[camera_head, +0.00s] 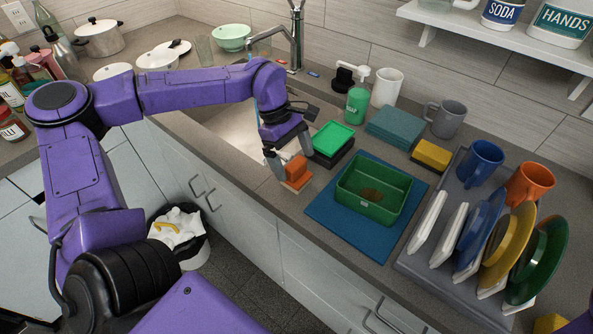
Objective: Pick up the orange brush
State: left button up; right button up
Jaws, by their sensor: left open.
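The orange brush (297,172) stands on the counter at the front edge of the sink, left of the blue mat. My left gripper (288,158) reaches down to it from above and is open. One finger is at the brush's left side and the other is behind it to the right. I cannot tell whether the fingers touch it. My right gripper is out of view.
A green-topped sponge or box (333,138) sits close behind the gripper. A green tray (345,193) rests on the blue mat (325,222). A dish rack (421,262) holds plates and mugs at right. The sink (225,135) lies left, with its faucet (297,35) behind.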

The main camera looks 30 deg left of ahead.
aim_at(295, 162)
pick_arm(q)
jog(key=x, duration=0.3)
jog(key=shift+p, duration=0.3)
jog(key=shift+s+d+f, duration=0.15)
jog(key=shift+d+f, duration=0.1)
jog(key=shift+f, duration=0.1)
jog(key=c, duration=1.2)
jog(key=shift+o, duration=0.2)
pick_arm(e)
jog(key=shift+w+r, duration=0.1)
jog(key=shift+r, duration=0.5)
pick_arm(q)
jog(key=shift+r+b, duration=0.45)
jog(key=shift+r, duration=0.05)
jog(key=s+a+r+b, duration=0.4)
jog(key=s+r, duration=0.8)
jog(key=s, duration=0.1)
jog(key=shift+s, duration=0.2)
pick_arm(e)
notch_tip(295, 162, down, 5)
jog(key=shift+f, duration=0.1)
